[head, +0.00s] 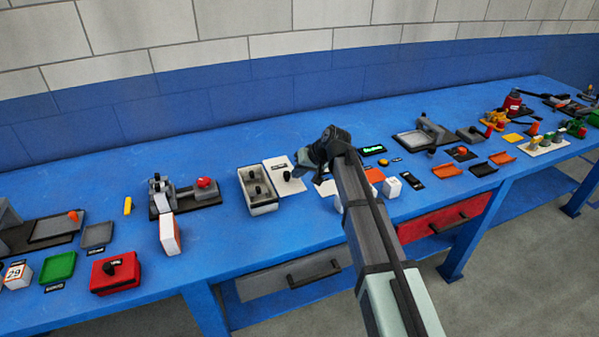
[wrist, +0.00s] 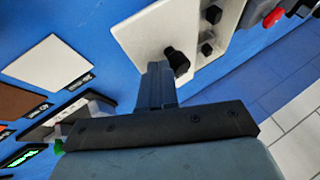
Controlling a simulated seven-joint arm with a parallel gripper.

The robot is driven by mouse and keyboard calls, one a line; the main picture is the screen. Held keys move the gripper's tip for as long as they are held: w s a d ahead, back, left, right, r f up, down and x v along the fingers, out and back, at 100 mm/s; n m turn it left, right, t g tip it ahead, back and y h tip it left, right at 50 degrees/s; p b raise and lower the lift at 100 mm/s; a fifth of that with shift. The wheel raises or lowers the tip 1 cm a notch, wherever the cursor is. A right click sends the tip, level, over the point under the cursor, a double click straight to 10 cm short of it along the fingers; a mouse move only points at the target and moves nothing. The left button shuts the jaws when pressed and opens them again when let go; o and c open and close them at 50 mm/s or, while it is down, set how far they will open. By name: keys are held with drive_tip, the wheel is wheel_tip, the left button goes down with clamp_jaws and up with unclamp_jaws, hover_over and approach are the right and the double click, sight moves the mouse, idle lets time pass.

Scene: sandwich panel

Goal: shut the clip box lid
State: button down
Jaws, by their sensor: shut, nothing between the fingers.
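The clip box (head: 262,208) is a pale grey open tray with dark pieces inside, on the blue bench. Its white lid (head: 278,164) lies open, flat to the right of the box, with a black knob on it. In the wrist view, the lid (wrist: 138,35) spreads beyond the fingers, and the black knob (wrist: 178,63) is just right of the fingertips. My gripper (wrist: 157,68) is shut and empty, over the lid's near edge by the knob. It also shows in the head view (head: 299,172). I cannot tell whether the fingers touch the lid or knob.
A grey fixture with a red knob (head: 206,183) stands left of the box. A white block (head: 391,187) and a black display with green text (head: 373,150) are to the right. A red box (head: 116,273) sits at the front left. Bare bench lies in front of the clip box.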

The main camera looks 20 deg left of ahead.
drive_tip(key=s+a, duration=0.7)
drive_tip(key=shift+s+a, duration=0.2)
